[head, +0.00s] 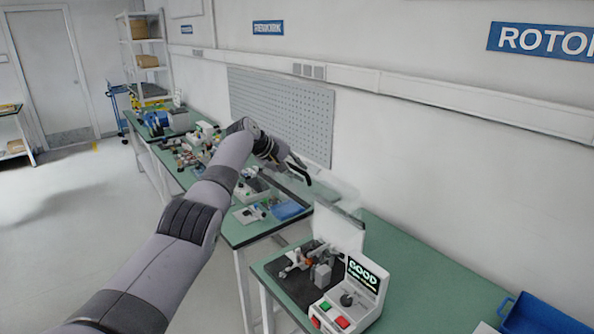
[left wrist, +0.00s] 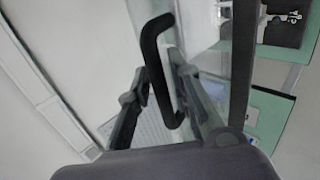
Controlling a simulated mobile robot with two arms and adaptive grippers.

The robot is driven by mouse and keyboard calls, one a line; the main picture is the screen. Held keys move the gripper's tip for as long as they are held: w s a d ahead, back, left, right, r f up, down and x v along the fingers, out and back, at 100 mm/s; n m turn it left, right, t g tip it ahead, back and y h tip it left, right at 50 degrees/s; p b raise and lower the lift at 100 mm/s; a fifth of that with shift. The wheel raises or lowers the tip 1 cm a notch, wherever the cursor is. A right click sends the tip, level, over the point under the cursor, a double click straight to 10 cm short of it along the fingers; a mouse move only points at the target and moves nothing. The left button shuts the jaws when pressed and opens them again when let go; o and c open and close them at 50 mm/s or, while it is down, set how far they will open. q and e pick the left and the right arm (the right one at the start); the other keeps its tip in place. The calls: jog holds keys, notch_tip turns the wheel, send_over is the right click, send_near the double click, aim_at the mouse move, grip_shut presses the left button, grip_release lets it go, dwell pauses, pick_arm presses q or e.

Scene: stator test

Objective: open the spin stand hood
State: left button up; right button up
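The spin stand (head: 309,285) sits on the green bench at the lower right of the head view. Its clear hood (head: 335,188) is tilted up above and behind it, over the bench gap. In the left wrist view, the hood's black C-shaped handle (left wrist: 152,58) runs between the fingers of my left gripper (left wrist: 157,68), which are drawn in close on both sides of it. In the head view, my left gripper (head: 290,166) is at the hood's raised left edge. The exact finger contact is partly hidden. My right gripper is in neither view.
A control box with a GOOD screen (head: 362,276) and red and green buttons stands beside the spin stand. A blue bin (head: 540,318) is at the lower right. A blue tray (head: 287,209) and several parts lie on the farther bench. The wall is close behind.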

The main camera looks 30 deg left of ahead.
pick_arm(q)
jog(key=v, duration=1.2)
